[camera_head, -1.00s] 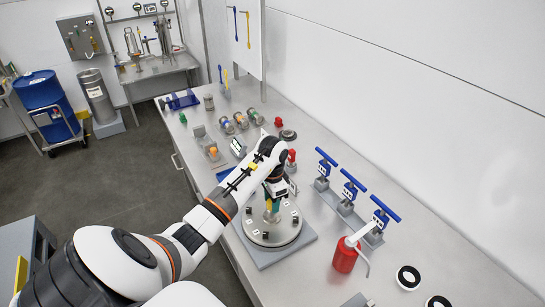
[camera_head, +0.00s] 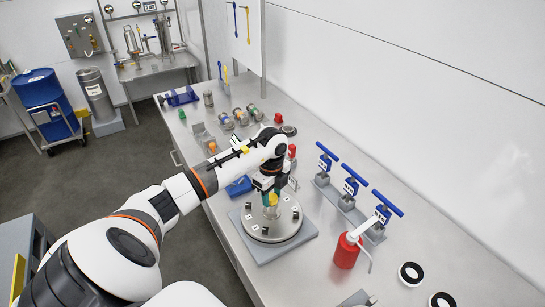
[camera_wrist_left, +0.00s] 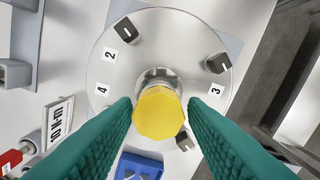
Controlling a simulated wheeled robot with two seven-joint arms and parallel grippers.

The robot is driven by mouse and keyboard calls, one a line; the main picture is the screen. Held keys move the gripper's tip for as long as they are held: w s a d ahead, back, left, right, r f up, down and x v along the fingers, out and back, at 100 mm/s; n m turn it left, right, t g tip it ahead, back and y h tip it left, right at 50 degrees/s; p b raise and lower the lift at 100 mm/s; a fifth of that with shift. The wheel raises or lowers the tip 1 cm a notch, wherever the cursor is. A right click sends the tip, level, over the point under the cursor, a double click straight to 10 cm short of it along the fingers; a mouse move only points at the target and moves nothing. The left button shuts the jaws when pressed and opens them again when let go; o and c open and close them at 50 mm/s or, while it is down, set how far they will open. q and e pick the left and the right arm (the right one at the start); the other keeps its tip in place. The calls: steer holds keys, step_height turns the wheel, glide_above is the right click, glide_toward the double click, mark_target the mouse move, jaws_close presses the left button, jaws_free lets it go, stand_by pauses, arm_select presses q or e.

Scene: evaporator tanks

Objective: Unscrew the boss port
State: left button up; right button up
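The boss port is a yellow faceted cap (camera_head: 272,199) above a round steel plate (camera_head: 285,231) on the bench. In the left wrist view the cap (camera_wrist_left: 159,112) is in front of a steel boss (camera_wrist_left: 157,77) at the plate's middle. My left gripper (camera_head: 269,192) points down at the cap. In the wrist view its teal fingers (camera_wrist_left: 160,110) stand on both sides of the cap, very close to it. I cannot tell whether they press on it or leave thin gaps. How the cap sits on the boss is hidden. My right gripper is out of view.
Numbered dark blocks (camera_wrist_left: 216,63) ring the plate. A blue bin (camera_head: 239,187) is behind it. Blue T-handled tools (camera_head: 353,188) stand in a row to its right, with a red bottle (camera_head: 346,253) in front. Several small fittings (camera_head: 240,116) lie farther back.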

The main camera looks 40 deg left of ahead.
arm_select(q)
steer(key=shift+f+m, duration=0.1)
steer(key=shift+m, duration=0.9)
steer(key=m+b, duration=0.2)
steer(key=m, duration=0.1)
steer(key=shift+f, duration=0.1)
steer(key=m+b, duration=0.1)
steer(key=m, duration=0.1)
steer(key=shift+m, duration=0.4)
steer(key=m+b, duration=0.1)
steer(key=m, duration=0.1)
steer(key=shift+a+m, duration=0.1)
steer(key=shift+m, duration=0.2)
steer(key=shift+m+b, duration=0.45)
steer(key=shift+m, duration=0.65)
steer(key=shift+c, duration=0.3)
